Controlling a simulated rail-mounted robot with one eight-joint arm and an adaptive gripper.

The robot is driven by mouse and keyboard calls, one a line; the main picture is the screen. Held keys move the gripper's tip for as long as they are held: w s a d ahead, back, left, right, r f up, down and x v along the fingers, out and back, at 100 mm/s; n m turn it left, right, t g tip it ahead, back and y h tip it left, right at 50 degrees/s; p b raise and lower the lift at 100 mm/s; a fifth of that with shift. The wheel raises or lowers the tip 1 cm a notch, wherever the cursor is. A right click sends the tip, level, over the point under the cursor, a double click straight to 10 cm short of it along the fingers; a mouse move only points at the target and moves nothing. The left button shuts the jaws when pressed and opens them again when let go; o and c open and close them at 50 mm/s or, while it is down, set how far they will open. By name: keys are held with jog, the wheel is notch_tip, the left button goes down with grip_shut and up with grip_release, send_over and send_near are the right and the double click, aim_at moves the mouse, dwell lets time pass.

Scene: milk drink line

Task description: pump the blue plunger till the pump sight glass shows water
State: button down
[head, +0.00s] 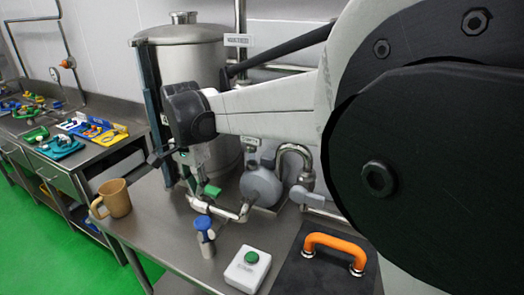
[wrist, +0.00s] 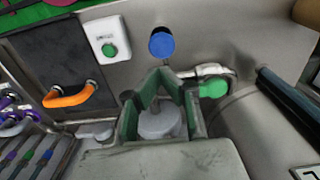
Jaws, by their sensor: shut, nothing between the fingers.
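The blue plunger (head: 204,228) stands upright on the steel bench, a blue knob on a short metal body. In the wrist view its round blue top (wrist: 161,44) lies just beyond my fingertips, with a visible gap. My gripper (wrist: 164,72) is shut and empty, its green-padded fingers meeting at the tips. In the head view my gripper (head: 190,175) hangs above and behind the plunger, partly blending with the pipework. The grey round pump (head: 260,186) is right of it. I cannot make out the sight glass or any water in it.
A green valve handle (head: 212,190) sits on the pipe close to my gripper. A white box with a green button (head: 251,258) and a dark panel with an orange handle (head: 335,246) are at the right. A brown mug (head: 115,199) stands left. A steel tank (head: 190,60) rises behind.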

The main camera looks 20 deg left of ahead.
aim_at(202, 220)
jog(key=r, duration=0.3)
jog(key=shift+a+r, duration=0.3)
notch_tip(202, 220, down, 14)
jog(key=shift+f+p, duration=0.1)
jog(key=shift+p, duration=0.6)
